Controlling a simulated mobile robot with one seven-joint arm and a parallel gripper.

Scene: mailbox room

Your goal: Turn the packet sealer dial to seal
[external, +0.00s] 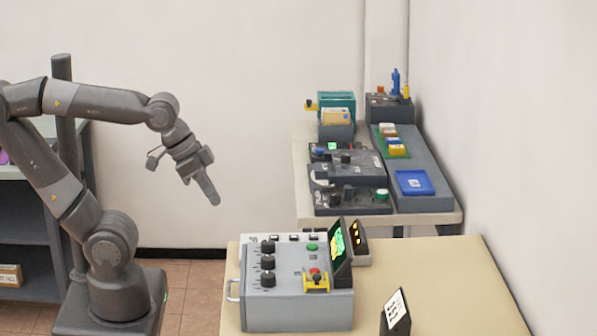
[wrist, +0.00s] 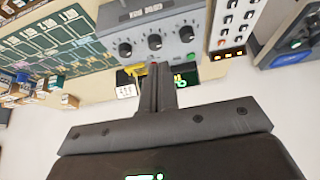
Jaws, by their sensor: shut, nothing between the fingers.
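A grey machine (external: 297,305) with three black dials (external: 268,262) on its top stands on the near table. It also shows in the wrist view (wrist: 172,38), its dials in a row. On the back table lie dark devices with black knobs (external: 348,192). No readable label tells me which one is the packet sealer, and the dial markings are too small to read. My gripper (external: 215,200) is shut and empty, pointing down in the air, left of and above the grey machine and apart from it. In the wrist view the shut fingers (wrist: 154,72) cover part of the scene.
The near table (external: 460,285) has bare room at right. A small black-and-white sign (external: 396,312) stands at its front. The grey machine carries a lit screen (external: 338,243) and a yellow-framed red button (external: 315,279). A blue tray (external: 414,183) sits on the back table.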

